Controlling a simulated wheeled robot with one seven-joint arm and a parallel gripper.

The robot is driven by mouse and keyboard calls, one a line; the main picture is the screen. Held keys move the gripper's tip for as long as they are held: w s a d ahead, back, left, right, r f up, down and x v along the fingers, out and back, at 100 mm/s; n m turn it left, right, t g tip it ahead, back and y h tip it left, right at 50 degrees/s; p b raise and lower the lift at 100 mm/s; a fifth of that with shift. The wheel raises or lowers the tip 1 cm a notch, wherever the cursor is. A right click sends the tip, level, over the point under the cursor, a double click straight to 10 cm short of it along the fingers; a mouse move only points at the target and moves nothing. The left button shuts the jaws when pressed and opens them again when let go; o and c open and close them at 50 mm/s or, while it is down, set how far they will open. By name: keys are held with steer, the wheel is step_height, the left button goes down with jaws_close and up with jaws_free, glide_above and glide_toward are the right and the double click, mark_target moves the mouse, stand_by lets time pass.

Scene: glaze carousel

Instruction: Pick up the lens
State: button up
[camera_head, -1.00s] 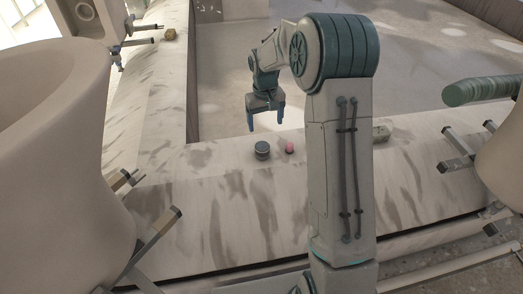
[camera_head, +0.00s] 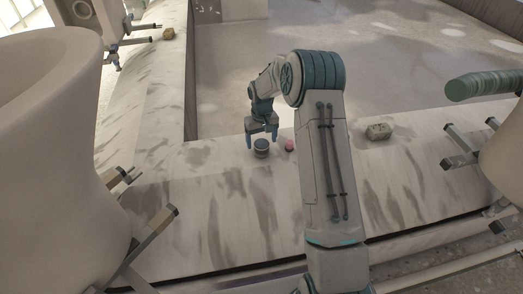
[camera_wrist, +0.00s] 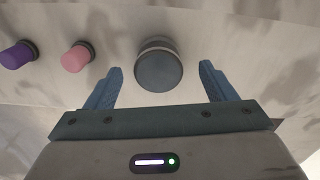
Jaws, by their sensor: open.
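The lens is most likely the dark grey round cylinder (camera_head: 261,148) on the pale streaked ledge (camera_head: 190,215). In the wrist view this cylinder (camera_wrist: 159,68) stands upright, ahead of and between the two blue fingers. My gripper (camera_head: 263,142) is open and empty, low over the ledge at the cylinder. In the wrist view my gripper (camera_wrist: 160,85) has a finger on each side, with a gap to the cylinder on both sides. The cylinder's lower part is partly hidden from the wrist camera by its own top.
A small pink piece (camera_head: 289,145) stands just right of the cylinder; it also shows in the wrist view (camera_wrist: 77,57), beside a purple piece (camera_wrist: 18,55). A greenish block (camera_head: 379,132) lies farther right. Large pale vessels (camera_head: 50,150) flank the ledge. The front ledge is clear.

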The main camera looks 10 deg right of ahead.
mark_target(262, 143)
steer(key=f, duration=0.1)
steer(key=f+b, duration=0.1)
steer(key=f, duration=0.1)
steer(key=f+b, duration=0.1)
steer(key=f, duration=0.1)
steer(key=shift+w+f, duration=0.1)
steer(key=shift+w, duration=0.2)
steer(key=c, duration=1.1)
steer(key=shift+r, duration=0.2)
